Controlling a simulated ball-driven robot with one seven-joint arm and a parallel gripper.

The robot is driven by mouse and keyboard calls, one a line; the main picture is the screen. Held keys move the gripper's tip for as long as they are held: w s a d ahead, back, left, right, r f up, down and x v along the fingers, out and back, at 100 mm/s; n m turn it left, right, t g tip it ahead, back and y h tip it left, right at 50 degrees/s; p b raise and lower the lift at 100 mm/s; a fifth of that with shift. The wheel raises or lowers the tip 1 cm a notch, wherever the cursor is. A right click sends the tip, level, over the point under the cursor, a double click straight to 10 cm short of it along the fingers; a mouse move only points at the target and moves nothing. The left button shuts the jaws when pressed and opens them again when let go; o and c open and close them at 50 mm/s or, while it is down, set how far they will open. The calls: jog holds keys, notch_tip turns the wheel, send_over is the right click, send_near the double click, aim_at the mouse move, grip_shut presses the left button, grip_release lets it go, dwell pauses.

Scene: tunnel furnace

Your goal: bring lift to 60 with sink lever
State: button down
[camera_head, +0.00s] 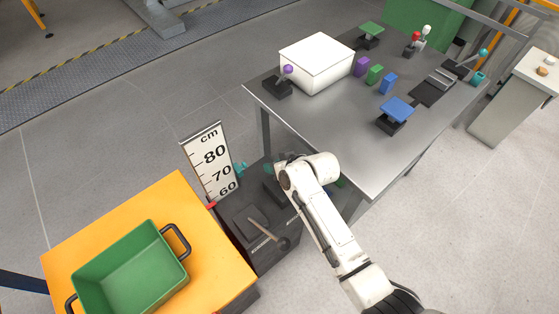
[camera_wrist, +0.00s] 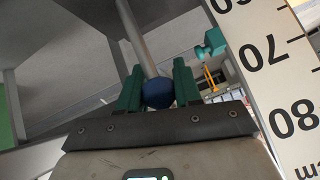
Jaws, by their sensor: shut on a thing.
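My gripper (camera_wrist: 157,82) has its green fingers shut on either side of a dark blue ball knob (camera_wrist: 158,94). The knob ends a grey metal lever rod (camera_wrist: 138,40), which runs up out of the wrist view. In the head view my arm hides the gripper and this knob. The white cm scale (camera_head: 207,158) stands upright left of my arm, marked 80, 70 and 60; it also shows upside down in the wrist view (camera_wrist: 270,70). A small red pointer (camera_head: 211,205) is at its lower left, near 60. The orange lift platform (camera_head: 206,262) carries a green bin (camera_head: 130,272).
A teal piece (camera_head: 240,170) sits by the scale. A steel table (camera_head: 350,150) with a white box (camera_head: 316,63), colored blocks and small levers stands behind. Open floor lies left.

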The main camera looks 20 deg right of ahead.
jog(key=shift+w+a+f+g+h+p, duration=0.15)
jog(key=shift+w+f+g+h+p, duration=0.1)
jog(key=shift+w+g, duration=0.4)
jog(key=shift+w+a+f+g+h+p, duration=0.15)
jog(key=shift+w+f+g+h, duration=0.2)
jog(key=shift+g, duration=0.4)
jog(key=shift+r, duration=0.1)
jog(key=c, duration=0.8)
grip_release()
jog(key=p+v, duration=0.1)
jog(key=v, duration=0.9)
jog(key=shift+d+r+p, duration=0.15)
jog(key=shift+r+p, duration=0.15)
jog(key=shift+s, duration=0.1)
